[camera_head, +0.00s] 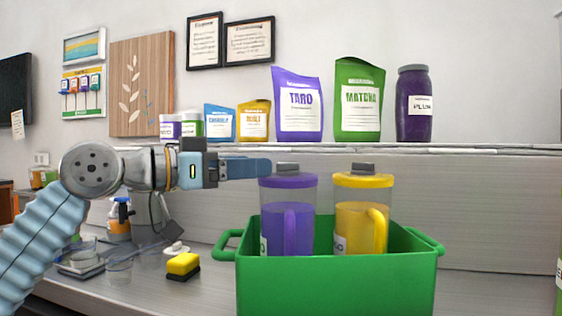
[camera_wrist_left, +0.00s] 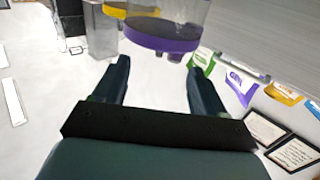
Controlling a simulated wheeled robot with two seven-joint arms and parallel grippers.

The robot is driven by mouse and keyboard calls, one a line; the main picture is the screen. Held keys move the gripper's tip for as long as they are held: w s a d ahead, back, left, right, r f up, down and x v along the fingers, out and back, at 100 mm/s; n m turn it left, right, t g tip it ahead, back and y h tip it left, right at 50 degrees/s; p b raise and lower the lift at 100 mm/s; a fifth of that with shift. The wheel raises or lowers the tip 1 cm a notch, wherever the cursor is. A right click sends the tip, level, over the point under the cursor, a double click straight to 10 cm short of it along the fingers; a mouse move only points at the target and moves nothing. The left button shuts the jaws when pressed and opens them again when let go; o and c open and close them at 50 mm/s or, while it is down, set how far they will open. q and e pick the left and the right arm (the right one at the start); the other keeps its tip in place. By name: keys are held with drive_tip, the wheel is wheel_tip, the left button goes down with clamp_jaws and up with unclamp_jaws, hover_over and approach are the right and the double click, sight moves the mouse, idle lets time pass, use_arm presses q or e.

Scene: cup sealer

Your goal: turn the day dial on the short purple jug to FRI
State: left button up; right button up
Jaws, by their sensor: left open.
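The purple jug (camera_head: 288,225) stands upright in a green crate (camera_head: 336,285). It has a purple lid (camera_head: 288,181) with a dark grey dial (camera_head: 288,167) on top; no day lettering on the dial can be read. My left gripper (camera_head: 262,168) is level with the dial, just left of it, fingers pointing right. In the left wrist view the left gripper (camera_wrist_left: 160,68) is open and empty, with the purple lid (camera_wrist_left: 160,44) beyond the fingertips. I cannot tell whether a finger touches the dial. My right gripper is not in view.
A yellow jug (camera_head: 361,222) stands right beside the purple one in the crate. Behind is a shelf (camera_head: 470,150) with pouches and a plum jar (camera_head: 413,105).

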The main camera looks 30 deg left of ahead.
sight(277, 165)
use_arm(q)
drive_tip(key=p+x, duration=0.1)
drive_tip(key=x, duration=0.5)
drive_tip(key=shift+w+d, duration=0.25)
drive_tip(key=shift+d, duration=0.05)
drive_tip(key=shift+c, duration=0.4)
drive_tip(key=c, duration=1)
